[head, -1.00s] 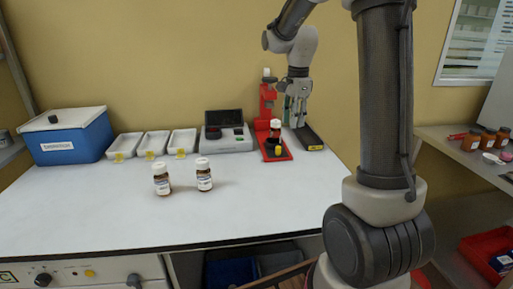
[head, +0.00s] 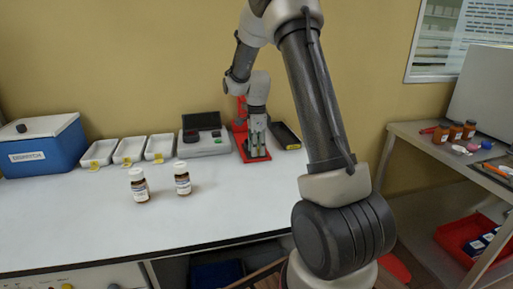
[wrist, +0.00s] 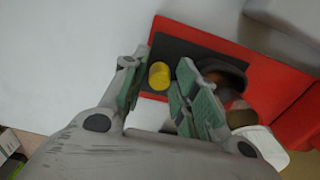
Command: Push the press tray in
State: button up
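The red press (head: 241,112) stands at the back of the bench, mostly hidden behind my arm in the head view. In the wrist view its red base (wrist: 265,85) carries the dark press tray (wrist: 190,48) with a yellow knob (wrist: 159,75) at the near end. A round dark holder with a brown bottle (wrist: 232,85) in it sits on the tray, partly hidden by a finger. My gripper (wrist: 158,85) is open, pointing down over the tray's front; the knob shows between its fingertips. I cannot tell whether they touch it. It also shows in the head view (head: 257,148).
Left of the press are a grey instrument (head: 205,146), several white trays (head: 130,150) and a blue box (head: 45,150). Two brown bottles with white caps (head: 139,186) (head: 182,180) stand in front of them. A black device (head: 284,136) lies right of the press.

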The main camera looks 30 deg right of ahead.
grip_shut()
jog(key=w, duration=0.2)
jog(key=w+d, duration=0.1)
jog(key=w, duration=0.2)
jog(key=w+d, duration=0.1)
jog(key=w, duration=0.1)
jog(key=shift+w+d, duration=0.1)
jog(key=shift+w, duration=0.1)
grip_release()
notch_tip(320, 180, up, 12)
dwell(0.4)
